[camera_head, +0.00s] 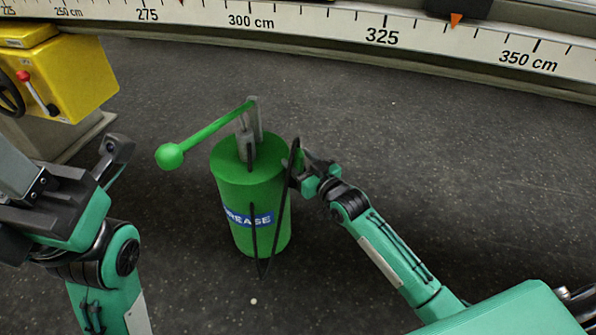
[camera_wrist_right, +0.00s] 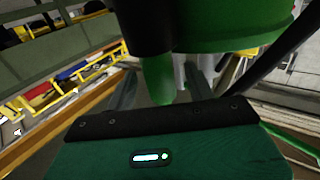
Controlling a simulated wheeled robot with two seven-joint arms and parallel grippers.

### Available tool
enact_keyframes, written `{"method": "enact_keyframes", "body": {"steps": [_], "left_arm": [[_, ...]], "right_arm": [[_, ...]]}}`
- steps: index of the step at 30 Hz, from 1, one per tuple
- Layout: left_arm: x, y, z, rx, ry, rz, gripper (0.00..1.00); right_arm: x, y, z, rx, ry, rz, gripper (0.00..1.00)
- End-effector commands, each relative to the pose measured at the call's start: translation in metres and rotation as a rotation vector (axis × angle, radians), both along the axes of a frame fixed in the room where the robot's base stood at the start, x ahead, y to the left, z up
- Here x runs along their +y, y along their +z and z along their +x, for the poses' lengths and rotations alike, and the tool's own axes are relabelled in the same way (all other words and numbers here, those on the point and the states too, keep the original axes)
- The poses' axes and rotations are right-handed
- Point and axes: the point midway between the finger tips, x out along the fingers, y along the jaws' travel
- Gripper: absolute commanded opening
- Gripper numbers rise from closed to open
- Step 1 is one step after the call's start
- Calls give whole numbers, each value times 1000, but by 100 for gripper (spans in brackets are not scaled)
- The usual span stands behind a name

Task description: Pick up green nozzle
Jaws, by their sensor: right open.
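The green nozzle (camera_head: 297,152) sits at the end of the black hose, at the right side of the green grease drum (camera_head: 223,188). In the right wrist view, the nozzle (camera_wrist_right: 158,78) points down between the two fingers of my right gripper (camera_wrist_right: 160,90), with its dark upper part above. My right gripper (camera_head: 308,166) is open around the nozzle, close beside the drum. Fingers and hose partly hide the nozzle in the head view. My left gripper (camera_head: 116,158) is at the left, apart from the drum; its finger gap is not clear.
The drum's pump lever with a green ball (camera_head: 169,156) sticks out to the left. The black hose (camera_head: 279,215) hangs in a loop down the drum's front. A yellow machine (camera_head: 72,72) stands at the far left. The dark floor at the right is clear.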

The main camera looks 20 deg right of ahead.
Motion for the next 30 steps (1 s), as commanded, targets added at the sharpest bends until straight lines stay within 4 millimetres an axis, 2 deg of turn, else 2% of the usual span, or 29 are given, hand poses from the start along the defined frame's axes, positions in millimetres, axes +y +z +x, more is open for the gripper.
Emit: {"method": "enact_keyframes", "body": {"steps": [3, 11, 19, 30], "left_arm": [[1, 0, -1, -7, -2, -8, 36], [1, 2, -1, -7, -2, -8, 36], [1, 2, -1, -7, -2, -9, 36], [2, 5, -1, -8, -2, -10, 36]], "right_arm": [[3, -1, 7, 1, 0, 0, 54], [3, 0, 9, 1, 0, 0, 54], [3, 0, 8, 1, 0, 0, 3], [3, 6, 9, -1, 0, 0, 1]]}}
